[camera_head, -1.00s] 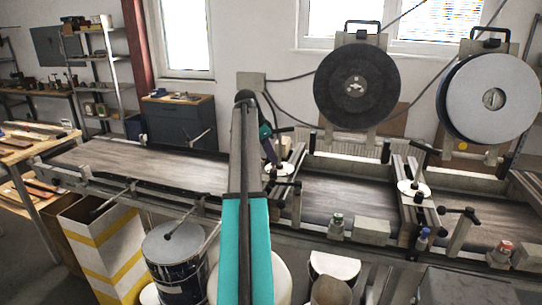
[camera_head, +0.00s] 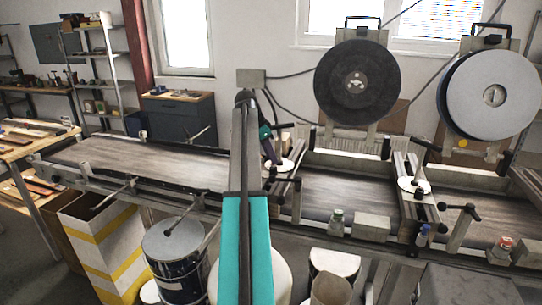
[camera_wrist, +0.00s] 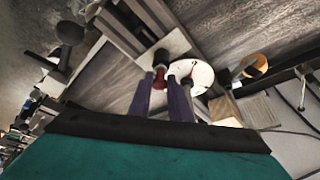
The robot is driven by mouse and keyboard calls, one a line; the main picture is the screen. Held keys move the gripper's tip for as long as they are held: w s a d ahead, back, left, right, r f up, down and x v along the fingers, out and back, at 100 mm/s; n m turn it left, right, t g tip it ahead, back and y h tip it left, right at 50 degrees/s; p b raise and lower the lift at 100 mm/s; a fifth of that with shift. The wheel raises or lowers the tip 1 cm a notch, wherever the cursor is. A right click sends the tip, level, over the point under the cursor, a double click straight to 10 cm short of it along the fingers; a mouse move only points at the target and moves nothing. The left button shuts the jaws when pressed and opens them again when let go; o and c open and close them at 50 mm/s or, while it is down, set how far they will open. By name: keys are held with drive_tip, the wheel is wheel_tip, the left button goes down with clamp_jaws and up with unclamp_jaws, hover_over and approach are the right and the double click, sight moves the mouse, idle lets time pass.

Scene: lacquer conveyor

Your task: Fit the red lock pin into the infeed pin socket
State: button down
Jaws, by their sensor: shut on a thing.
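In the wrist view, my gripper's two purple fingers (camera_wrist: 160,80) reach forward and close on the red lock pin (camera_wrist: 159,79), of which only a small red part shows between the tips. A black round part (camera_wrist: 162,57) lies just beyond it; I cannot tell whether it belongs to the pin. A white disc (camera_wrist: 198,76) is to the right of the fingertips, partly covered by the right finger. In the head view my gripper (camera_head: 270,158) is just over the white disc (camera_head: 282,166) at the conveyor crossbar, mostly behind my arm. I cannot make out the socket opening.
The dark conveyor belt (camera_head: 140,163) runs left to right with rails and black-handled clamps. A second white disc (camera_head: 413,186) sits on a crossbar to the right. Two large reels (camera_head: 357,62) stand behind. Drums (camera_head: 172,262) and a striped bin (camera_head: 103,240) stand in front below.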

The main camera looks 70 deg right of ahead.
drive_tip(key=shift+f, duration=0.3)
drive_tip(key=c, duration=1.6)
unclamp_jaws()
drive_tip(key=shift+o, duration=0.2)
drive_tip(key=shift+r, duration=0.1)
drive_tip(key=b+v, duration=0.3)
drive_tip(key=v, duration=1)
drive_tip(key=shift+r, duration=0.3)
drive_tip(key=shift+w+a, duration=0.1)
drive_tip(key=shift+w, duration=0.05)
